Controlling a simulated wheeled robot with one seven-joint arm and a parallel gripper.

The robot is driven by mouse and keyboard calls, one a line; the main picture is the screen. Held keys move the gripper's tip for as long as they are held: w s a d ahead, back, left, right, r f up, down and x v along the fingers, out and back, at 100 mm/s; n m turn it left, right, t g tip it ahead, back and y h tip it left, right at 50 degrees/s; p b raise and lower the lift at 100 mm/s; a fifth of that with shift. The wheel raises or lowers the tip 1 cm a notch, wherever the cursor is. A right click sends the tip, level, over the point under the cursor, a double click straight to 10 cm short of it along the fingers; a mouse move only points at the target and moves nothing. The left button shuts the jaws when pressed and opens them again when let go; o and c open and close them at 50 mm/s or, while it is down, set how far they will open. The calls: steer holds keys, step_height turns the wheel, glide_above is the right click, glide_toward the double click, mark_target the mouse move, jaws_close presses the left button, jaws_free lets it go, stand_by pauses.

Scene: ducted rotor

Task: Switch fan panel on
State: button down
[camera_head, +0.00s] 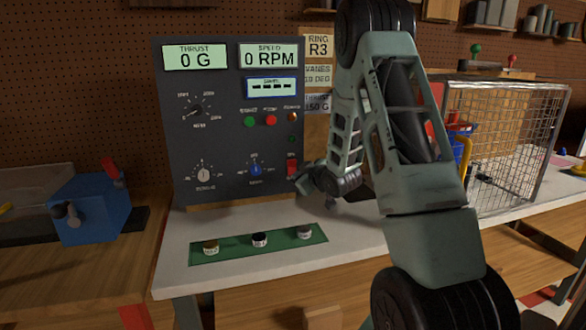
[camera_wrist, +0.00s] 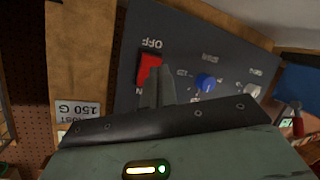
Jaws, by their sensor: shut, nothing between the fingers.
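The dark grey fan panel (camera_head: 222,140) stands upright at the back of the white bench. Its red rocker switch (camera_head: 292,168) is at the lower right. In the wrist view, which is upside down, the switch (camera_wrist: 149,67) has an OFF label on one side and a partly hidden label at the other end. My gripper (camera_head: 300,184) is shut and empty, at the switch. In the wrist view its fingertips (camera_wrist: 157,76) overlap the switch's ON-side half; I cannot tell whether they touch. The switch's tilt is unclear.
The panel displays read 0 G (camera_head: 195,57) and 0 RPM (camera_head: 269,57). A blue knob (camera_head: 255,170) sits left of the switch. A green strip with several small parts (camera_head: 280,245) lies in front. A wire cage (camera_head: 505,150) stands at right, a blue box (camera_head: 90,215) at left.

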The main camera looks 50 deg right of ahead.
steer(key=shift+s+a+f+b, duration=0.35)
steer(key=shift+s+a+b, duration=0.05)
steer(key=shift+s, duration=0.25)
steer(key=shift+s+a+f+b, duration=0.35)
steer(key=shift+s+a+b, duration=0.05)
steer(key=shift+s, duration=0.25)
